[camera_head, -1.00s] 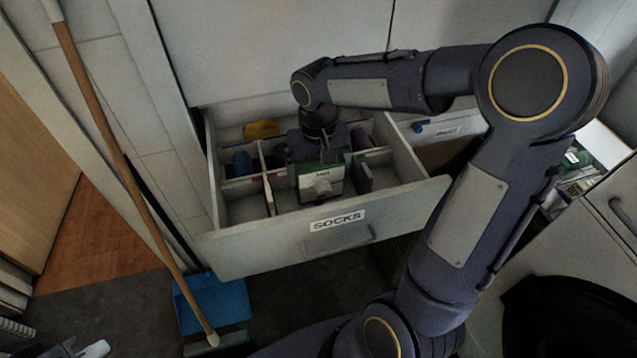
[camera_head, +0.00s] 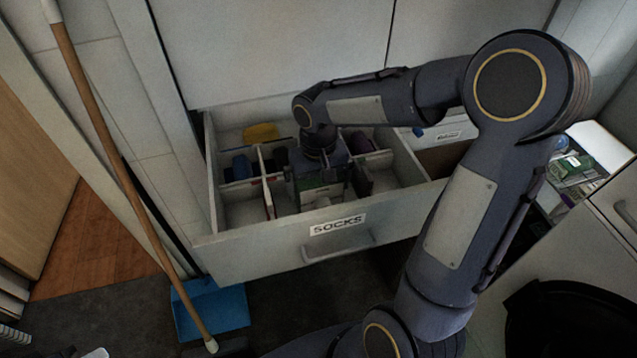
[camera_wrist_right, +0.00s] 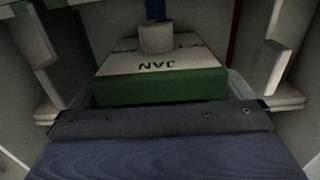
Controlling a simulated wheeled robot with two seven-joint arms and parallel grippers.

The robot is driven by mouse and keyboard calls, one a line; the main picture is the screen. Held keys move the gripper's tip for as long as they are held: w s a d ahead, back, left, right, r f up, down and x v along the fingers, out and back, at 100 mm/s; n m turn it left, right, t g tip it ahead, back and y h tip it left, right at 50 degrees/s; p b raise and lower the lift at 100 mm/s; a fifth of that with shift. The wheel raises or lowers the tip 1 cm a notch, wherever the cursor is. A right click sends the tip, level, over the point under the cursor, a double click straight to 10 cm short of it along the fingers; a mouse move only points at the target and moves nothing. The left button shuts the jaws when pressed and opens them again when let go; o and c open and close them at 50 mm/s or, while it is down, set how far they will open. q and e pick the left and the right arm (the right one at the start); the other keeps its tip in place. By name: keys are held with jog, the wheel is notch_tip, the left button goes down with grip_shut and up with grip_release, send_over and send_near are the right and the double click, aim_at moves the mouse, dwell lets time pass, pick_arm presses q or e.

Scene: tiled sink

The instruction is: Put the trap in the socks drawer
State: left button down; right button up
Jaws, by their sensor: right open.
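The trap (camera_head: 320,193) is a green and pale box with a round knob. It sits inside the open socks drawer (camera_head: 285,258), in a middle compartment behind the labelled front. In the right wrist view the trap (camera_wrist_right: 160,90) shows its green side, pale top and dark lettering. My right gripper (camera_head: 320,182) reaches down into the drawer over the trap. Its fingers are spread wide on either side of the box, with visible gaps in the wrist view. My arm and hand hide part of the trap's back. My left gripper is not in view.
Drawer dividers surround the trap. Dark rolled items and a yellow item (camera_head: 261,132) lie in other compartments. A broom handle (camera_head: 112,155) and blue dustpan (camera_head: 212,308) stand at the left. Another open drawer with a label (camera_head: 449,136) is at the right.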

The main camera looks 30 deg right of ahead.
pick_arm(q)
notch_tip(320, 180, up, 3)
jog(key=p, duration=0.3)
pick_arm(e)
notch_tip(320, 180, up, 12)
jog(key=shift+r, duration=0.15)
